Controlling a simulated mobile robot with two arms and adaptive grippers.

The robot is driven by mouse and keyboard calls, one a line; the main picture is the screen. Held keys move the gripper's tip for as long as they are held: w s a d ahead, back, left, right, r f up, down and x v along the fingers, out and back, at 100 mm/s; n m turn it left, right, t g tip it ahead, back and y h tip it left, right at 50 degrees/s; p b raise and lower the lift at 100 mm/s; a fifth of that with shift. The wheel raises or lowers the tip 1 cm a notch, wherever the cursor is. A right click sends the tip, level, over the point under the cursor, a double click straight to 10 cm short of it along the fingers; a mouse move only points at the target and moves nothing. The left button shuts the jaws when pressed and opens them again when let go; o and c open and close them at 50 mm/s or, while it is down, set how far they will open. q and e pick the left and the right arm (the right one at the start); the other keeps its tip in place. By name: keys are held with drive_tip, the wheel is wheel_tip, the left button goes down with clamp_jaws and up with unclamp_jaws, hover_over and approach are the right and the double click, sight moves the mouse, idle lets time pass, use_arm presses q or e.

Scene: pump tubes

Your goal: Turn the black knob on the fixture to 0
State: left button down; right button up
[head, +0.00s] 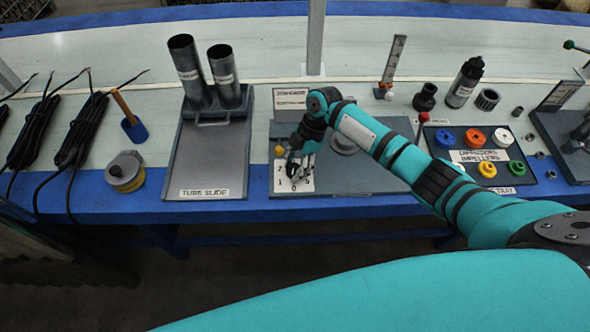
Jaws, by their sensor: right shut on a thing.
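The fixture (375,181) is a grey plate on the blue-edged bench. At its left end is a white dial label (281,187) with printed numbers, among them 2, 1, 0 and 5. My right gripper (295,170) points down over this dial and is shut on the black knob. The gripper hides most of the knob, so I cannot tell which number it points to. A small yellow button (279,150) sits just behind the dial at the left. My left gripper is not in view.
A tube slide (206,165) with two dark tubes stands left of the fixture. A tray (517,181) of coloured impellers lies to the right. A tall post (316,40) rises behind. Black cable bundles (85,130) and a blue-bladed tool (135,130) lie at the left.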

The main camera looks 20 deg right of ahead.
drive_tip(key=shift+w+n+g+b, duration=0.1)
drive_tip(key=shift+n+g+b, duration=0.3)
drive_tip(key=shift+n+b, duration=0.5)
drive_tip(key=shift+n, duration=0.4)
drive_tip(key=o, duration=1.1)
drive_tip(key=shift+o, duration=0.2)
drive_tip(key=shift+r, duration=0.2)
drive_tip(key=v, duration=1.1)
drive_tip(key=shift+w+r, duration=0.15)
drive_tip(key=shift+r, duration=0.15)
